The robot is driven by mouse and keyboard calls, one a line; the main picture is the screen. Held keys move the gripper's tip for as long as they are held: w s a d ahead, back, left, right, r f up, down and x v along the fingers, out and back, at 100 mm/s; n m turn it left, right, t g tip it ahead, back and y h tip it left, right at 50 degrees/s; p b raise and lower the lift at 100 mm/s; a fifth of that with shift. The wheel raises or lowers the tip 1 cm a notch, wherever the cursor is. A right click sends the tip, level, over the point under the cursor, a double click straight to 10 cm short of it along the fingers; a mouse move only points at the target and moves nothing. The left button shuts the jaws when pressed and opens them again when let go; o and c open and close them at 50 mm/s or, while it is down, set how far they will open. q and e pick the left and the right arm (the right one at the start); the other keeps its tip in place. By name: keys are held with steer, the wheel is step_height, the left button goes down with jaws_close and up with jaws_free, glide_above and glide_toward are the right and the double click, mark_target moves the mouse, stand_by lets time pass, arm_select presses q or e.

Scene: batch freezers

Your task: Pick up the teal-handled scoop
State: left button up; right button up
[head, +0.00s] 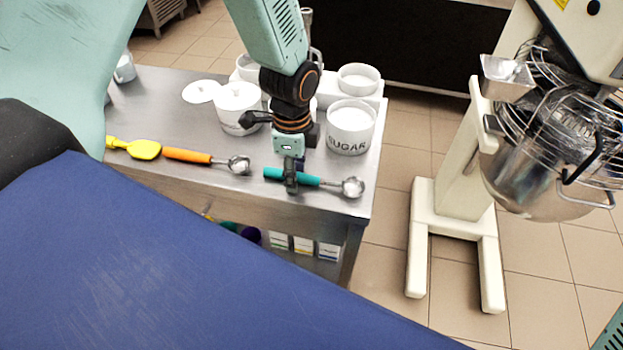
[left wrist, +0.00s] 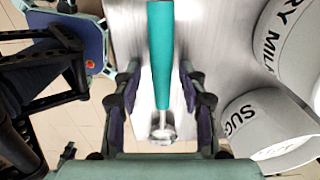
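The teal-handled scoop (head: 316,181) lies on the steel table near its front edge, its metal bowl pointing right in the head view. My left gripper (head: 291,180) points down over the teal handle. In the left wrist view, the scoop's handle (left wrist: 160,60) runs between the two spread fingers of the gripper (left wrist: 160,105), with a gap on each side. The fingers are open and do not appear to touch the handle. In the head view the gripper hides part of the handle.
An orange-handled scoop (head: 205,159) and a yellow spatula (head: 134,148) lie left of the teal one. The steel table's (head: 166,91) right edge is close. A mixer (head: 450,165) stands on the floor at right.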

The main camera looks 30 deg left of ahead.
arm_select(q)
steer(key=shift+w+d, duration=0.15)
steer(key=c, duration=0.4)
jaws_close()
